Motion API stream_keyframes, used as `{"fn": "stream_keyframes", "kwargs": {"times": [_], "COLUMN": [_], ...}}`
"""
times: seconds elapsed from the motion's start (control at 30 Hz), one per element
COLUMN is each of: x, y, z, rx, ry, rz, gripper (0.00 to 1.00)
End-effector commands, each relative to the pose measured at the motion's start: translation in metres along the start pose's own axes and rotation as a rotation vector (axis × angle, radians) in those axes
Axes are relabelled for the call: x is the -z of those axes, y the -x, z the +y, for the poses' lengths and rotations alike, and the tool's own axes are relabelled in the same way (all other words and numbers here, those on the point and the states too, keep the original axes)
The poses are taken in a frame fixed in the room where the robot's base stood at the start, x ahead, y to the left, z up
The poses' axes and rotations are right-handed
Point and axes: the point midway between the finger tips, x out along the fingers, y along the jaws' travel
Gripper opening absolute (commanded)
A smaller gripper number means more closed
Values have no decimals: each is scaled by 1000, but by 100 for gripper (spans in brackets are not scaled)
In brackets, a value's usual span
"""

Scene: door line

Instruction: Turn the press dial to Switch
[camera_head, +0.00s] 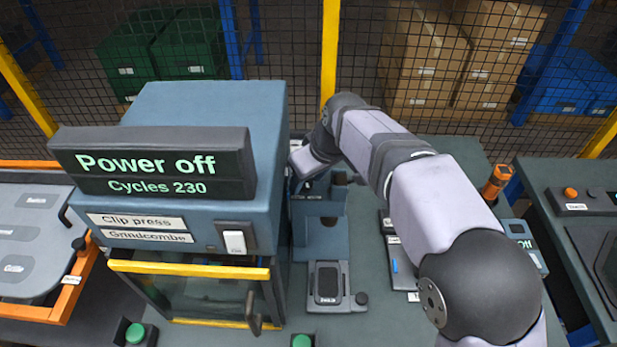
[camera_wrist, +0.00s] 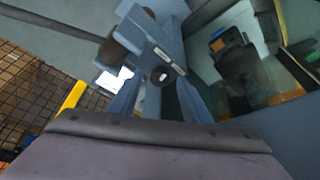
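The press (camera_head: 200,130) is a blue-grey box at centre left in the head view. Its sign (camera_head: 155,165) reads "Power off" and "Cycles 230". Its front carries the labels "Clip press" and "Grindcombe" and a white rocker switch (camera_head: 235,241). I cannot pick out the dial or its setting in the head view. My gripper (camera_head: 297,184) is low beside the press's right side, its tips mostly hidden. In the wrist view, a blue-grey fitting (camera_wrist: 150,52) with a dark round part lies close ahead. Contact and finger opening are unclear.
A blue-grey bracket (camera_head: 320,232) and a small dark-screened device (camera_head: 328,287) stand right of the press. A yellow-edged window (camera_head: 195,295) with a dark handle is below the switch. An orange-framed tray (camera_head: 30,245) is at left. Mesh fencing (camera_head: 290,45) closes the back.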

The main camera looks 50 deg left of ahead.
Motion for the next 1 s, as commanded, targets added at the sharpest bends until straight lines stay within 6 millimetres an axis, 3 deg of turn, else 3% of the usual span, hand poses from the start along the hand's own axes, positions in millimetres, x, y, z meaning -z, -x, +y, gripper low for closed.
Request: {"fn": "stream_keyframes", "kwargs": {"times": [0.37, 0.8, 1.0], "x": [0, 0, 0], "y": [6, 62, 73], "z": [0, 1, 0], "rx": [-1, -2, -1], "ry": [0, 0, 0], "rz": [1, 3, 1], "gripper": [44, 44, 44]}}
